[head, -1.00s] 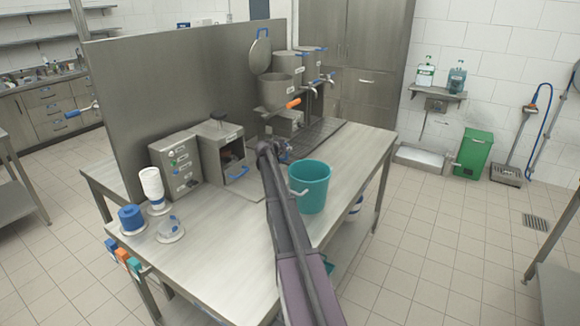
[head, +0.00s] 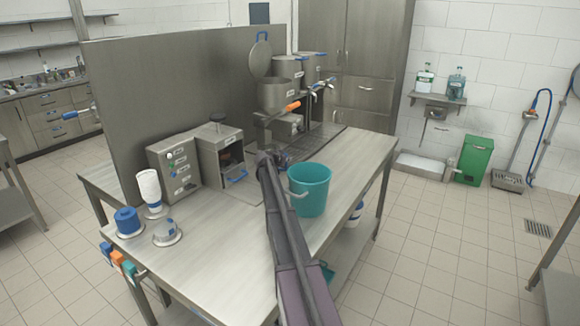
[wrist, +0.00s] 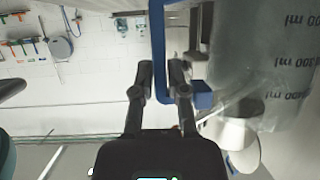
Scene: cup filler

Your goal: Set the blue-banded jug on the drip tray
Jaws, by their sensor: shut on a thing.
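My gripper (wrist: 161,75) is shut on the blue handle (wrist: 158,30) of a clear jug (wrist: 265,60) with printed ml marks. The jug fills the right of the wrist view, with its marks upside down there. Its blue band cannot be made out apart from the handle. In the head view my arm hides most of the gripper, and only a bit of the clear jug (head: 281,156) shows at the arm's end. The dark drip tray (head: 317,139) lies on the table below the taps, just beyond the gripper. Contact between jug and tray cannot be judged.
A teal bucket (head: 310,190) stands close to the right of my arm. A steel box with an open front (head: 220,155) stands to the left. Pots with taps (head: 287,85) rise above the tray.

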